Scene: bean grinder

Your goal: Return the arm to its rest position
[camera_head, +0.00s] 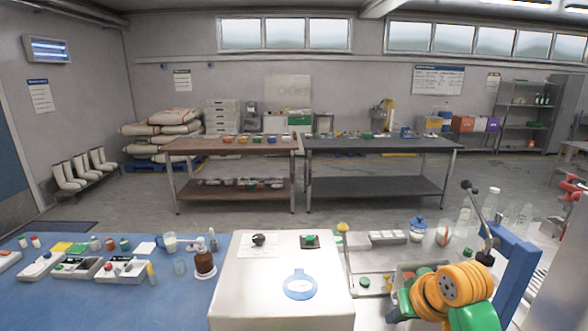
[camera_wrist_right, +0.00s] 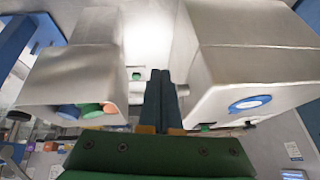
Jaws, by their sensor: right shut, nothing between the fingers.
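My right gripper (camera_wrist_right: 160,78) shows in the right wrist view as a green body with two dark blue fingers. The fingers are pressed together with nothing between them. A pale metal box with a blue oval mark (camera_wrist_right: 250,103) is to the right of the fingers. An open-ended metal housing (camera_wrist_right: 70,80) with blue, green and orange round parts inside is to the left. In the head view, yellow-orange and green arm parts (camera_head: 462,286) stand at the lower right; the fingertips cannot be made out there. My left gripper is not in view.
The white machine (camera_head: 275,295) with a black knob and green button stands at front centre. A blue upright frame (camera_head: 516,265) is at the right, near bottles (camera_head: 490,205). A blue mat (camera_head: 110,300) with jars and small devices covers the left. Floor lies open beyond.

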